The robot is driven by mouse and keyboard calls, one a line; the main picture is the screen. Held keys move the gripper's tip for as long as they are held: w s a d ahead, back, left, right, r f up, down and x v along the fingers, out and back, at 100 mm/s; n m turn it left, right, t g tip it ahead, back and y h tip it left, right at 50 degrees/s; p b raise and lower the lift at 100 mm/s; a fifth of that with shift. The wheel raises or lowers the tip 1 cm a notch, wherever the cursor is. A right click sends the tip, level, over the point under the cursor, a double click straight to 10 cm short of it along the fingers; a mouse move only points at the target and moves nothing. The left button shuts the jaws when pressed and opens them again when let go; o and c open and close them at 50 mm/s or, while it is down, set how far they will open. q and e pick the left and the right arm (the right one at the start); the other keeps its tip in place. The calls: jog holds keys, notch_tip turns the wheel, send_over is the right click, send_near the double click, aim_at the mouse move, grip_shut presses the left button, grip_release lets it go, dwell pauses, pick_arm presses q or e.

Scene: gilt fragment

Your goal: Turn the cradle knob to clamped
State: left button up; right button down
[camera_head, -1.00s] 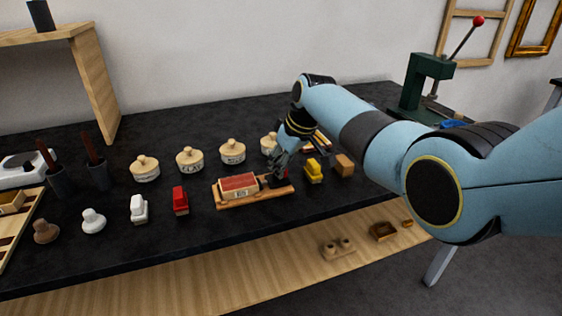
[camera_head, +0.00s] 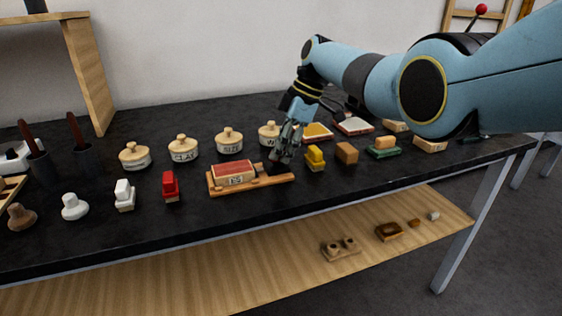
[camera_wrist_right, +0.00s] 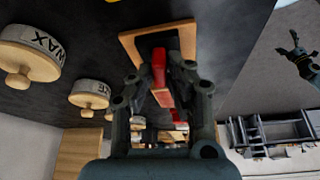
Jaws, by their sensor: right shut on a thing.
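The wooden cradle (camera_head: 222,190) lies on the dark bench and holds a red-topped block (camera_head: 235,172) with a pale label. My right gripper (camera_head: 282,158) points down over the cradle's right end and hides the knob in the head view. In the right wrist view, a red knob bar (camera_wrist_right: 159,66) sits between the fingers of my right gripper (camera_wrist_right: 160,92), over the cradle's board (camera_wrist_right: 181,27). The gripper is shut on it. A dark gripper, apparently my left, shows at the right of that view (camera_wrist_right: 300,58); its opening is unclear.
Lidded pots (camera_head: 184,149) stand behind the cradle. A red block (camera_head: 170,187) stands to its left, and a yellow block (camera_head: 315,158) and a brown block (camera_head: 346,153) stand close to its right. The bench front before the cradle is clear.

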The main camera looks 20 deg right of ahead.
jog(key=shift+n+g+b, duration=0.4)
jog(key=shift+n+b, duration=0.6)
jog(key=shift+b, duration=0.15)
jog(key=c, duration=1.3)
grip_release()
jog(key=shift+w+d+r, duration=0.1)
jog(key=shift+r, duration=0.1)
jog(key=v, duration=1.1)
jog(key=shift+d+r, duration=0.15)
jog(key=shift+r, duration=0.1)
jog(key=shift+f, duration=0.1)
